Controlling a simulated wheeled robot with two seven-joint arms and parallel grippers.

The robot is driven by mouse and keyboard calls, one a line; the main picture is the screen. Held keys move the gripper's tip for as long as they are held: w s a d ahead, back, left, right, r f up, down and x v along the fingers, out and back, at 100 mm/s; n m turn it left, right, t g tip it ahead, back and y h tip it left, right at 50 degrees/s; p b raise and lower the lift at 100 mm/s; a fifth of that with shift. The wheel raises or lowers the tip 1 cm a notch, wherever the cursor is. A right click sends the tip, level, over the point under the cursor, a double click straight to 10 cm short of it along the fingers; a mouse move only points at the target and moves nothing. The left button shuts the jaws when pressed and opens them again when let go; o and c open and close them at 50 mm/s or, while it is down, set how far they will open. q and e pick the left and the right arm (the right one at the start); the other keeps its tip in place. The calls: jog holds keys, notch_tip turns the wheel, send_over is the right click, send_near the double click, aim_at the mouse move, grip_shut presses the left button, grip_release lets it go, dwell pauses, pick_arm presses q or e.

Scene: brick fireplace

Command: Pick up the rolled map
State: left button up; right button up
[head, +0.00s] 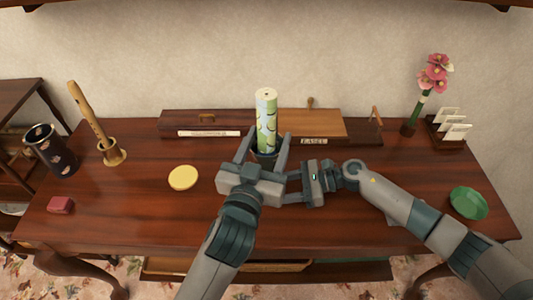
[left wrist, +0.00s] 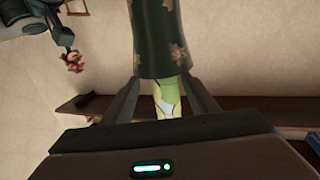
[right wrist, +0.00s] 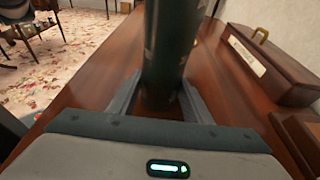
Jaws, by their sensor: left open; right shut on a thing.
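The rolled map (head: 266,112), pale yellow and green, stands upright in a dark green holder (head: 265,158) near the middle of the desk. The left wrist view shows the holder (left wrist: 162,38) with leaf patterns and part of the map (left wrist: 167,98) coming out of it. My left gripper (head: 265,138) is open, with one finger on each side of the map's lower part; contact cannot be made out. My right gripper (right wrist: 158,100) is shut on the holder (right wrist: 165,45). In the head view its fingers are partly hidden behind my left gripper.
A long dark box (head: 190,122) and a lighter wooden box (head: 312,123) lie behind. A yellow disc (head: 183,177), red block (head: 61,205), dark cup (head: 50,150) and flute (head: 88,112) are left. A green dish (head: 468,202), flowers (head: 434,75) and letter rack (head: 449,130) are right.

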pick_arm(q)
jog(key=shift+w, duration=0.2)
jog(key=x, duration=0.5)
jog(key=shift+w+a+r, duration=0.1)
jog(key=shift+w+a, duration=0.05)
jog(key=shift+a, duration=0.15)
dwell(0.5)
grip_shut()
